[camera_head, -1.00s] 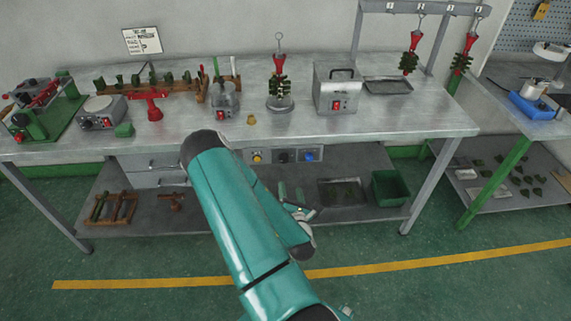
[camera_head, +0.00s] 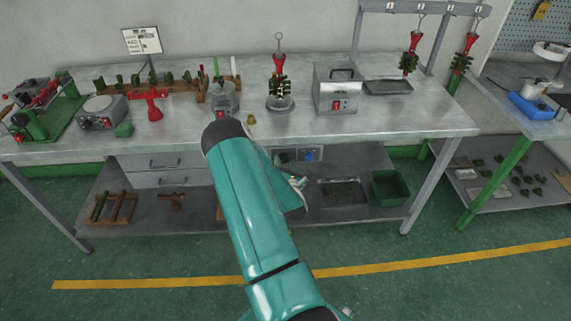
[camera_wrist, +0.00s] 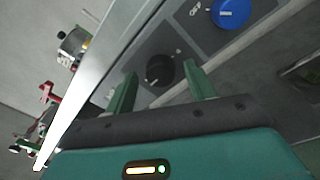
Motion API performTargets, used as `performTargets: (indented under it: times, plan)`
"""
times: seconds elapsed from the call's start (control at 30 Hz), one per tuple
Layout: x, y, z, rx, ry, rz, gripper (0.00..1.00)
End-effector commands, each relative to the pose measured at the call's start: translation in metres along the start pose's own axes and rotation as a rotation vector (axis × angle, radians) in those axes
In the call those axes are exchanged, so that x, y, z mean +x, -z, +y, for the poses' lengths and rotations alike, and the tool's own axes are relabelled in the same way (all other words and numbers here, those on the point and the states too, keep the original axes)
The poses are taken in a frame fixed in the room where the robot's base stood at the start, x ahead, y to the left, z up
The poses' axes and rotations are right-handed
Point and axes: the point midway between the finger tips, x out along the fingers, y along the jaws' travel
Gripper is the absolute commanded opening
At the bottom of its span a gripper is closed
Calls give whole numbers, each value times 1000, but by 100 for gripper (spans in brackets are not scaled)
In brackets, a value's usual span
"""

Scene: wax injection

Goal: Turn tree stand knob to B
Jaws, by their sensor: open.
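In the wrist view a round black knob (camera_wrist: 160,70) with a pale pointer mark sits on a dark panel (camera_wrist: 187,32) under the bench edge. A blue knob (camera_wrist: 230,12) sits beside it, with small white lettering around both that I cannot read surely. My gripper (camera_wrist: 160,69) is open, its two green fingers on either side of the black knob in the picture; I cannot tell if they touch it. In the head view my arm covers part of the panel; the blue knob (camera_head: 308,155) shows. The wax tree on its stand (camera_head: 279,100) is on the bench top.
The bench top (camera_head: 390,122) overhangs the panel; its metal edge runs diagonally across the wrist view (camera_wrist: 100,85). A lower shelf holds a grey tray (camera_head: 343,192) and a green bin (camera_head: 389,187). A grey box machine (camera_head: 337,89) stands on the bench.

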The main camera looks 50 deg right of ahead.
Motion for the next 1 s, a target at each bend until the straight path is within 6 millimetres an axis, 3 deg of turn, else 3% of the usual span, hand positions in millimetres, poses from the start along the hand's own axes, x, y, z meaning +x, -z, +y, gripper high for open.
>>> performTargets:
  times: [0.27, 0.4, 0.5, 1.0]
  plan:
    - [1, 0, 0, 0, 0, 0, 53]
    - [1, 0, 0, 0, 0, 0, 25]
    - [1, 0, 0, 0, 0, 0, 10]
    - [1, 0, 0, 113, -6, -7, 10]
